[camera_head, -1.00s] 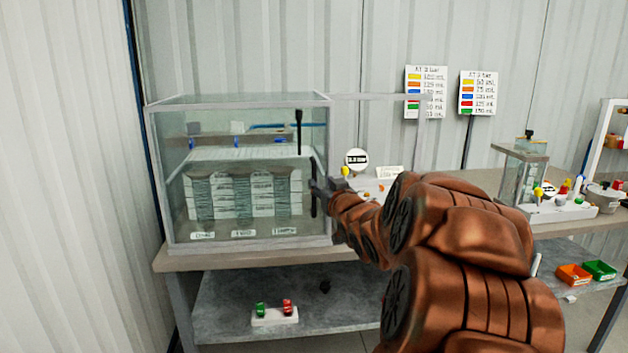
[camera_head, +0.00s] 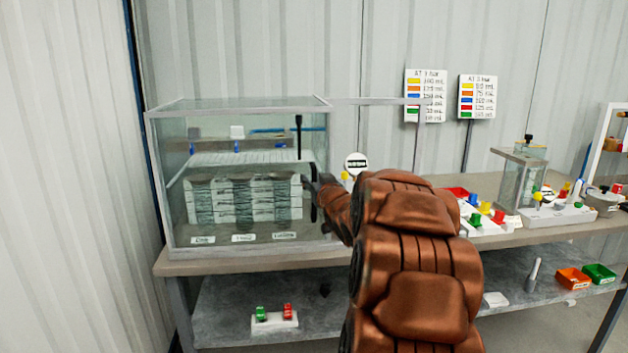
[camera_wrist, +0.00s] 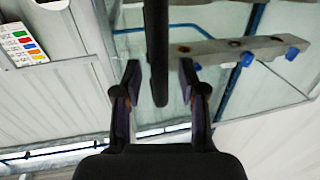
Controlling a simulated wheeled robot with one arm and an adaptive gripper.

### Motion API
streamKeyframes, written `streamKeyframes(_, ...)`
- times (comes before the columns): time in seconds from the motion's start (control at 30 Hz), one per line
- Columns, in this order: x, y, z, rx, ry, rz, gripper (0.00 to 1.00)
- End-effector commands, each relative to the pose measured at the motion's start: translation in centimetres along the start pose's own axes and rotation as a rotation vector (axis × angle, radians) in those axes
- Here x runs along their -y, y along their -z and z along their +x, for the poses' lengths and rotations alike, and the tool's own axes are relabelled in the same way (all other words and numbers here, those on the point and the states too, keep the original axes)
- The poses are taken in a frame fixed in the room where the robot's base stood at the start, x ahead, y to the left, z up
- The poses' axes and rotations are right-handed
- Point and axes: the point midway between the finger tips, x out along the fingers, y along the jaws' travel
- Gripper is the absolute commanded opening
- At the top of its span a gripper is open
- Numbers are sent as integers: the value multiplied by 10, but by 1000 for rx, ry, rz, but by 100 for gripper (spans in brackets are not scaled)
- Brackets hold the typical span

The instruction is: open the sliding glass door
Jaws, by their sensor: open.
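The glass case (camera_head: 240,245) stands on the left end of the bench, with clear panes in a pale frame. A black vertical handle (camera_head: 313,205) is near the right edge of its front. Another black bar (camera_head: 299,135) is higher up. My gripper (camera_wrist: 158,85) is open, and a black bar (camera_wrist: 156,50) runs between its two fingers, with gaps visible on both sides. In the head view my arm reaches in from the right and its end is beside the handle; the fingers are mostly hidden there. A thin pale rail (camera_head: 375,101) extends right from the case top.
Stacked grey-white blocks (camera_head: 240,200) are inside the case. On the bench to the right are coloured knobs (camera_head: 485,208) and a smaller glass box (camera_head: 518,178). Orange (camera_head: 572,278) and green (camera_head: 599,272) bins are on the lower shelf. Two colour-coded signs (camera_head: 426,95) stand behind.

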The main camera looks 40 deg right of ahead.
Motion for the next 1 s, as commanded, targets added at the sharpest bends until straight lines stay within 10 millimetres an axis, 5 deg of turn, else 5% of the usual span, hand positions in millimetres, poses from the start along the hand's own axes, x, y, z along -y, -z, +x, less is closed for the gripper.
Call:
streamKeyframes(0.27,0,0,1,-1,0,0,39)
streamKeyframes(0.63,0,1,1,-2,0,0,1)
streamKeyframes(1.0,0,1,1,-2,0,0,0)
